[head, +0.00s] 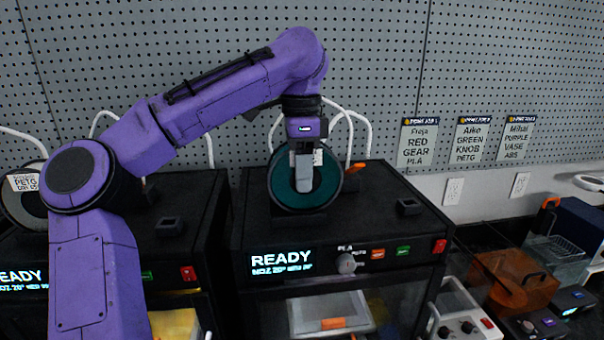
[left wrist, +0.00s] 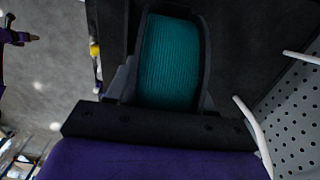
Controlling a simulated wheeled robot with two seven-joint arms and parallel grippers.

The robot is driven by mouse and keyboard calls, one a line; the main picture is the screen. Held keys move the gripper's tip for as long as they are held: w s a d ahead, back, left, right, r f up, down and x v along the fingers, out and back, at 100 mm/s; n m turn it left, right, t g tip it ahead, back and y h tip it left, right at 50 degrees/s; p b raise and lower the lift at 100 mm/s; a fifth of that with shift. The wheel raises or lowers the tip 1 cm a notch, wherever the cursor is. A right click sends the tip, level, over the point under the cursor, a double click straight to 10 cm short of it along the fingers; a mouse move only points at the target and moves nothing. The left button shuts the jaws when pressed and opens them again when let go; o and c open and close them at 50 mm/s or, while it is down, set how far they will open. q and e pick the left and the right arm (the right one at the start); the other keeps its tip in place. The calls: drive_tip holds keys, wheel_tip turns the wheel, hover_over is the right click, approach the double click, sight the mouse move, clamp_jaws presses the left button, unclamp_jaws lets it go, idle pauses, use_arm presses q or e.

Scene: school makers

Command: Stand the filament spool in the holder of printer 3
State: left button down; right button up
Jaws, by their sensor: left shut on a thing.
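The filament spool (head: 325,187) has dark flanges and teal filament. It is upright on top of the middle printer (head: 380,215), its lower edge at a low dark holder (head: 300,224). Whether it rests fully in the holder I cannot tell. My left gripper (head: 303,180) comes down from above and is shut on the spool, its fingers over the upper middle of it. In the left wrist view the teal winding (left wrist: 172,62) lies straight ahead between the flanges. No printer number is readable. My right gripper is not in view.
Another printer (head: 190,240) stands at the left, with a spool labelled PETG (head: 22,190) on it. Both displays read READY. Job cards (head: 418,142) and white tubes hang at the pegboard. An orange bin (head: 515,278) and small devices sit at the right.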

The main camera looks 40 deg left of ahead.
use_arm(q)
drive_tip(key=shift+s+a+f, duration=0.1)
drive_tip(key=shift+s, duration=1.2)
drive_tip(key=shift+w+f, duration=0.25)
drive_tip(key=c, duration=0.6)
unclamp_jaws()
drive_tip(key=shift+w+f, duration=0.1)
drive_tip(key=shift+w, duration=0.25)
drive_tip(key=shift+o, duration=0.9)
drive_tip(key=shift+s, duration=0.2)
drive_tip(key=r+p, duration=0.2)
drive_tip(key=r, duration=0.4)
drive_tip(key=r+p, duration=0.2)
drive_tip(key=r, duration=0.4)
drive_tip(key=shift+d+r, duration=0.2)
drive_tip(key=shift+r, duration=0.2)
drive_tip(key=shift+w+a, duration=0.15)
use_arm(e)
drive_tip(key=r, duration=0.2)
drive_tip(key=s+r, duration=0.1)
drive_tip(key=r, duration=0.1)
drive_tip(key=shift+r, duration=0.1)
